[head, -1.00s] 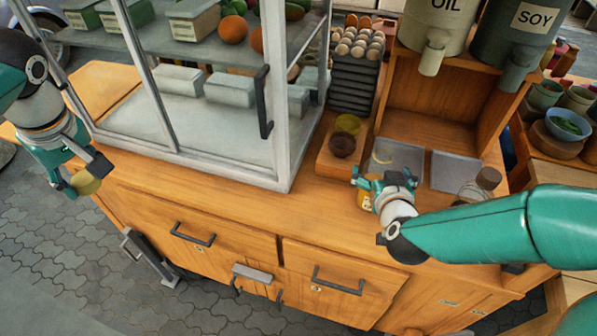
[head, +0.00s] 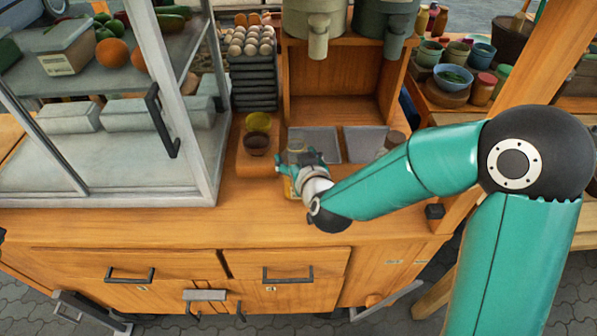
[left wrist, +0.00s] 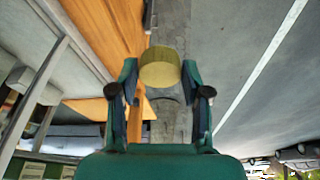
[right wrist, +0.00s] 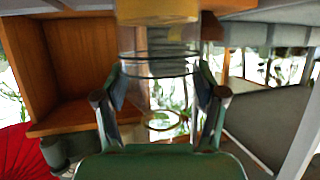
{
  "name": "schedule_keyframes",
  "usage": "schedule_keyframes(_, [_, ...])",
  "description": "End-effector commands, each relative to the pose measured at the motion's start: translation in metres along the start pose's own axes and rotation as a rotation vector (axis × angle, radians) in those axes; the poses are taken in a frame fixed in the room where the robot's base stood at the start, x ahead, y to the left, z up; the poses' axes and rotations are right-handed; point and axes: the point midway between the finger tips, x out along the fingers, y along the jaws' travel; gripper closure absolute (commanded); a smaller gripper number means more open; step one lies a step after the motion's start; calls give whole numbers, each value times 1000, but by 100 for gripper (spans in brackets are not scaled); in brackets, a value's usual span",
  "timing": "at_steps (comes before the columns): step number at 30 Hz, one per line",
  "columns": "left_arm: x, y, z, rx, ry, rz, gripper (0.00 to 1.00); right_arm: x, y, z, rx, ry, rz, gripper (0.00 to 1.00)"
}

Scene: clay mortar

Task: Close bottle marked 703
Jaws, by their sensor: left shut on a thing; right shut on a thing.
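My right gripper (head: 306,165) is shut around a clear glass bottle (head: 296,150) with yellow contents, at the counter just in front of the grey trays. In the right wrist view the bottle (right wrist: 158,45) lies between the fingers (right wrist: 160,95), its yellow part at the top of the picture and an open ring-shaped mouth nearer the camera. No number is readable on it. In the left wrist view my left gripper (left wrist: 160,92) is shut on a round yellow lid (left wrist: 160,68), held over the paved ground beside the counter. The left arm is outside the head view.
A glass display case (head: 110,150) stands left of the bottle. A yellow bowl (head: 257,122) and a dark cup (head: 257,143) are close on its left. Another jar (head: 394,142) with a brown lid is to the right. Bare counter (head: 240,215) lies in front.

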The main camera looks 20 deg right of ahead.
Motion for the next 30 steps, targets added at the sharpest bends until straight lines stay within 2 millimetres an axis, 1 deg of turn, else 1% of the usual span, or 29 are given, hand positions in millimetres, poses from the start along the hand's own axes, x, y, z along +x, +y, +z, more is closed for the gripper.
schedule_keyframes(1, [0, 0, 0, 0, 0, 0, 64, 0, 0, 0, 0, 0, 0, 85])
schedule_keyframes(3, [0, 0, 0, 0, 0, 0, 64, 0, 0, 0, 0, 0, 0, 97])
schedule_keyframes(4, [0, 0, 0, 0, 0, 0, 64, 0, 0, -1, 0, 2, 1, 100])
schedule_keyframes(11, [0, 0, 0, 1, 0, 0, 64, 0, 0, -1, 0, 2, 1, 100])
schedule_keyframes(17, [-2, 1, 0, 1, 0, 0, 64, -4, 1, -10, 2, 4, 2, 100])
schedule_keyframes(20, [-4, 1, -1, 1, 0, 0, 64, -8, 1, -20, 1, 6, 2, 100])
schedule_keyframes(23, [-6, 1, -2, 1, 0, 0, 64, -14, 1, -34, 2, 8, 1, 100])
schedule_keyframes(26, [-12, 1, -3, 1, 0, 0, 64, -23, 1, -56, 4, 10, 1, 100])
schedule_keyframes(30, [-24, 1, -6, 2, 0, 1, 64, -39, 1, -94, 4, 11, 0, 100])
